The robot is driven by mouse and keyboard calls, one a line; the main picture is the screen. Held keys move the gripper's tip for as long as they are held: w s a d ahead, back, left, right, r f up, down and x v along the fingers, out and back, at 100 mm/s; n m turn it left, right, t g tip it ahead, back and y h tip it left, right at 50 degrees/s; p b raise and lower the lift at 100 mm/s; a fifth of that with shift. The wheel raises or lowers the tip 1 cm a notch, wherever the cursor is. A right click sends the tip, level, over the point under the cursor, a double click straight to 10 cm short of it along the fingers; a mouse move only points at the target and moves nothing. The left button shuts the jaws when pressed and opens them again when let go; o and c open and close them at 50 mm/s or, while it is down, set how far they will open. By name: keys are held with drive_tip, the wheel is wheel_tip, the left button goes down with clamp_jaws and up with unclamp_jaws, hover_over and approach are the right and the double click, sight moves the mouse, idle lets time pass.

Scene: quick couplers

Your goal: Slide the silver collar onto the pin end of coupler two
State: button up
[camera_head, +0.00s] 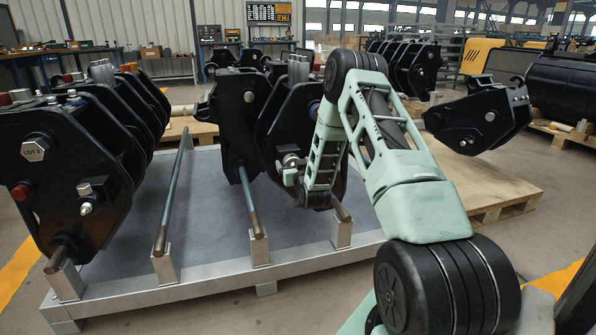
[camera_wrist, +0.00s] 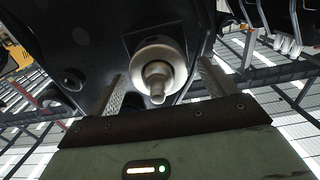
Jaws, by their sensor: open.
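Black couplers stand on a low metal rack. One coupler (camera_head: 290,125) is partly hidden behind my arm near the middle. In the wrist view a round silver collar-like piece (camera_wrist: 151,57) with a stepped stub in its centre sits against a dark coupler plate (camera_wrist: 85,50). My gripper (camera_wrist: 163,80) is open, with one textured finger left and one right of the silver piece. I cannot tell whether either finger touches it. In the head view my gripper (camera_head: 290,180) is at that coupler's front face, mostly hidden. No number two is readable on any coupler.
A row of black couplers (camera_head: 75,150) stands at the left of the rack (camera_head: 195,288). Steel bars (camera_head: 172,195) lie across it with ends on upright posts. Another black coupler (camera_head: 480,120) is above a wooden pallet (camera_head: 490,190) at right. Floor in front is clear.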

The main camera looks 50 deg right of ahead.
drive_tip(key=p+v, duration=0.4)
drive_tip(key=v, duration=1.3)
drive_tip(key=shift+s+d, duration=0.1)
